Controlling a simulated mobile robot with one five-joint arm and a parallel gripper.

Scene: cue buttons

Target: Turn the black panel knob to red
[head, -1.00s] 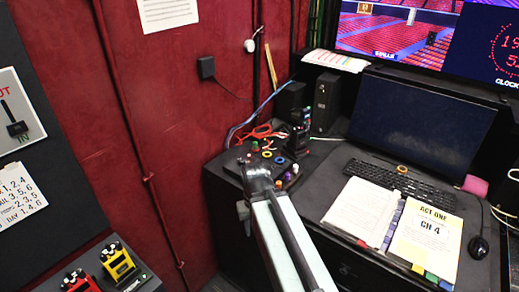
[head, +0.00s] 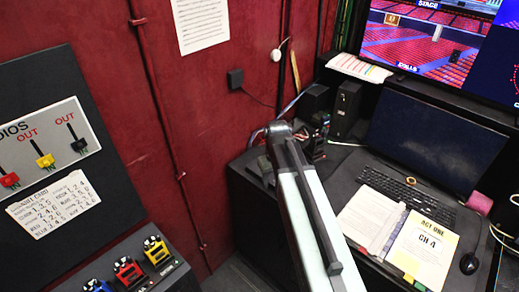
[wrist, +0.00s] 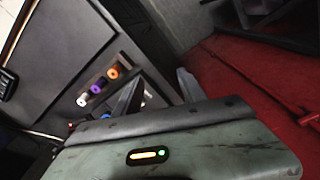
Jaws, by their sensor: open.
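My gripper (wrist: 160,78) is open in the wrist view, its two dark fingers apart with nothing seen between them. In the head view my arm hides its fingertips. A grey wall panel (head: 40,150) at the left of the head view carries a black lever-like control (head: 79,146), beside yellow and red ones, with "OUT" lettering. I cannot tell whether this is the knob named in the task. In the wrist view, orange (wrist: 112,72), purple (wrist: 97,87) and white (wrist: 82,101) round controls sit on a dark surface left of my fingers.
A low console with yellow (head: 157,251), red (head: 128,270) and blue handles stands at the lower left. The desk at right holds a dark monitor (head: 432,147), keyboard (head: 407,193) and open papers (head: 420,250). A red wall (head: 235,55) runs behind.

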